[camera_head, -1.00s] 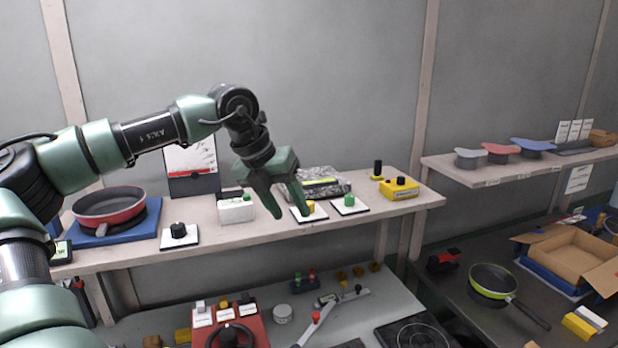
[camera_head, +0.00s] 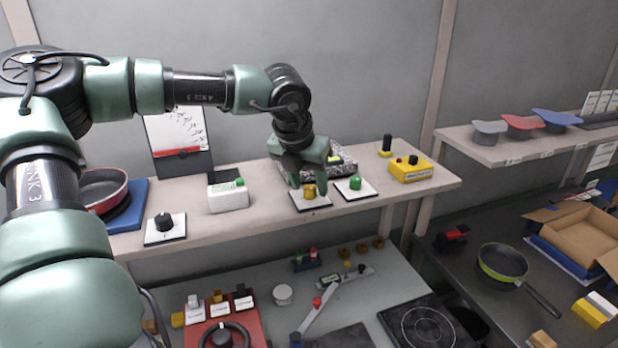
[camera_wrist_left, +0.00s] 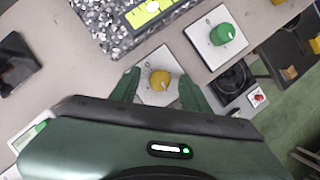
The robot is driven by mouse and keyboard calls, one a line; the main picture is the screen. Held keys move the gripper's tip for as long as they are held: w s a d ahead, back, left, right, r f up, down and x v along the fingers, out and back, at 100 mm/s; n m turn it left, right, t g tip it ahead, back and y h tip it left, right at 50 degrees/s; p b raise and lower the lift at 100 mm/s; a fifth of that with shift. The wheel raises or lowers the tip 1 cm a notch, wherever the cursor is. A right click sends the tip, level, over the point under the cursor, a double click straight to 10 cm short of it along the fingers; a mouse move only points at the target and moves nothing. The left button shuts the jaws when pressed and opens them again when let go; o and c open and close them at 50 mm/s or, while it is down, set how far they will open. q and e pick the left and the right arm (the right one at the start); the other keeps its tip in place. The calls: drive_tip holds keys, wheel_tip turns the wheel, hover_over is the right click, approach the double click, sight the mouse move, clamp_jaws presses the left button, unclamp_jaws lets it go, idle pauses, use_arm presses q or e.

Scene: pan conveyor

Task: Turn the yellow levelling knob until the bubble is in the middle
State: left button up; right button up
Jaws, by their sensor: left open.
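The yellow knob (camera_head: 309,191) sits on a white plate (camera_head: 322,203) near the front edge of the upper shelf. In the left wrist view the yellow knob (camera_wrist_left: 160,79) lies between the fingertips. My left gripper (camera_head: 309,186) is open, its fingers on either side of the knob; contact cannot be told. Behind it is a grey speckled block (camera_wrist_left: 112,24) with a yellow-green level vial (camera_wrist_left: 149,10). The block is partly hidden by the gripper in the head view, and the bubble's position cannot be made out. My right gripper is not in view.
A green knob (camera_head: 355,183) on a white plate stands just right of the yellow one. A white box with a green button (camera_head: 229,196) and a black knob (camera_head: 164,221) stand to the left. A yellow control box (camera_head: 411,170) is farther right.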

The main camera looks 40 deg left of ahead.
use_arm(q)
drive_tip(key=shift+f, duration=0.25)
drive_tip(key=shift+r, duration=0.1)
drive_tip(key=shift+c, duration=0.6)
clamp_jaws()
drive_tip(key=shift+m+h+b, duration=0.3)
drive_tip(key=shift+m+b, duration=0.4)
drive_tip(key=shift+b, duration=0.05)
drive_tip(key=shift+a+m+h+b, duration=0.1)
drive_tip(key=shift+m+h+b, duration=0.25)
drive_tip(key=shift+m, duration=0.55)
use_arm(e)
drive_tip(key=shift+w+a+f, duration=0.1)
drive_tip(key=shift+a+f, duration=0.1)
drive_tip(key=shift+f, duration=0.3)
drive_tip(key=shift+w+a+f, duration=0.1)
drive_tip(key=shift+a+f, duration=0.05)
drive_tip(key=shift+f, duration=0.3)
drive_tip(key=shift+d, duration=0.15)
use_arm(q)
drive_tip(key=shift+o, duration=0.6)
unclamp_jaws()
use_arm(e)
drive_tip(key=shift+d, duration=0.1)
